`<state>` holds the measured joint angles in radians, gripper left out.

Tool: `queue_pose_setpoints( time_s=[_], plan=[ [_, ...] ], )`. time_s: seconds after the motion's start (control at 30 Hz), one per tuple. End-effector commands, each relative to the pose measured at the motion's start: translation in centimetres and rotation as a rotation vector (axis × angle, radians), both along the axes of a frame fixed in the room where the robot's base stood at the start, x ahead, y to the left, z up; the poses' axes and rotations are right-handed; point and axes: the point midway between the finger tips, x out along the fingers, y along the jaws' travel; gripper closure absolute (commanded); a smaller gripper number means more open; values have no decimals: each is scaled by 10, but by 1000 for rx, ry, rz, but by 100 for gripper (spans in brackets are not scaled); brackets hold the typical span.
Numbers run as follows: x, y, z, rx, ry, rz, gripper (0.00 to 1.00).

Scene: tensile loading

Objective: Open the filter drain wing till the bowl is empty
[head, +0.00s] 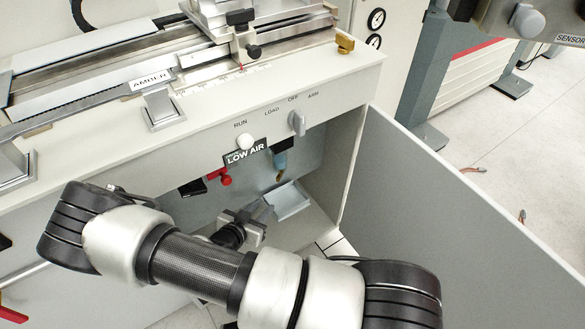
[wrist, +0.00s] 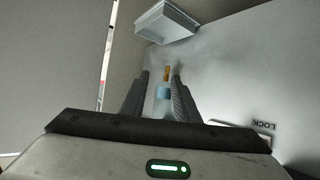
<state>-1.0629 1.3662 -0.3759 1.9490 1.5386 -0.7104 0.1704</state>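The filter bowl (head: 280,161) is a small blue translucent cup hanging under a dark head inside the open cabinet. Its brass drain wing (head: 279,177) is at the bottom. My gripper (head: 266,207) is below and slightly left of the wing in the head view. In the wrist view my gripper (wrist: 160,75) has its two dark fingers apart, with the blue bowl (wrist: 162,91) and the orange-brass wing (wrist: 167,73) seen between them. I cannot tell whether the fingers touch the wing. The liquid level in the bowl is too small to tell.
A pale open tray (head: 291,199) sits below the bowl; it also shows in the wrist view (wrist: 168,22). A red valve handle (head: 225,180) is left of the bowl. A LOW AIR sign (head: 246,153) and selector knob (head: 297,123) are above. The open grey door (head: 440,220) bounds the right.

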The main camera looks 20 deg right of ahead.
Motion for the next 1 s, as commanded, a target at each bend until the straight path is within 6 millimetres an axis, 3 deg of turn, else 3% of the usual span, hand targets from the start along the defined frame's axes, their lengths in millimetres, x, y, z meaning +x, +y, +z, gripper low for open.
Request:
queue_pose_setpoints(
  time_s=[0.1,0.27,1.0],
  plan=[
    [4,16,19,-43,-66,59,72],
    [12,15,20,-53,-85,71,72],
    [121,-65,-38,-51,-80,68,72]
  ],
)
